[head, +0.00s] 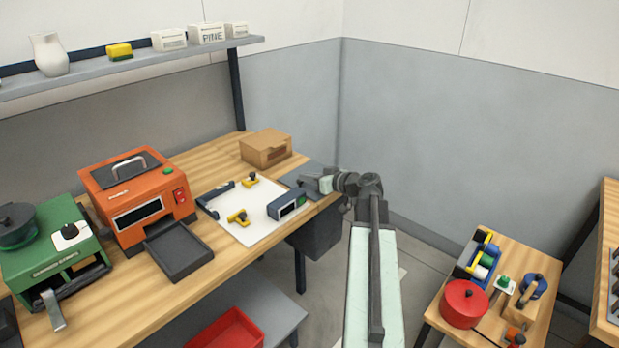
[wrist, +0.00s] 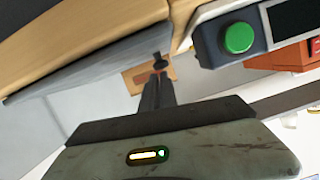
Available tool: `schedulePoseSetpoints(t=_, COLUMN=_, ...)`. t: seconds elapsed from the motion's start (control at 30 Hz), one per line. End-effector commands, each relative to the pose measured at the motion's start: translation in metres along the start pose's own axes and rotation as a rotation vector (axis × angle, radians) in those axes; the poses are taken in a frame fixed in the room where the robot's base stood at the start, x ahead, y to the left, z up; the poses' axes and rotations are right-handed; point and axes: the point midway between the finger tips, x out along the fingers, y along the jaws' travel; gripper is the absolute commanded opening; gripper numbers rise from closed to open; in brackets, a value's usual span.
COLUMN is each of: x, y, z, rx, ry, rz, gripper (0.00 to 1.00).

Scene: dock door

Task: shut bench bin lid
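The bench bin (head: 318,235) is a dark grey box hanging under the right end of the wooden bench. A flat grey panel (head: 302,173) at the bench's right end, level with the top, may be its lid; my gripper partly covers it, and I cannot tell its angle. My gripper (head: 312,181) is over the bench's right edge, close to this panel. In the wrist view my gripper (wrist: 159,62) has its dark fingers together, with nothing visible between them.
A cardboard box (head: 266,147) stands behind. An orange machine (head: 137,198) is further left. A side table with a red pot (head: 464,303) stands right. Floor between is clear.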

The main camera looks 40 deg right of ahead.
Motion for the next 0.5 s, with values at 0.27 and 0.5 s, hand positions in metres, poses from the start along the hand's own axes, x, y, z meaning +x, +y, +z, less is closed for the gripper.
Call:
schedulePoseSetpoints(t=0.27, x=0.007, y=-0.012, z=-0.001, rx=-0.007, ry=-0.009, rz=-0.019, gripper=0.0)
schedulePoseSetpoints(t=0.5, x=-0.004, y=-0.016, z=-0.044, rx=-0.006, ry=-0.004, rz=-0.017, gripper=0.0)
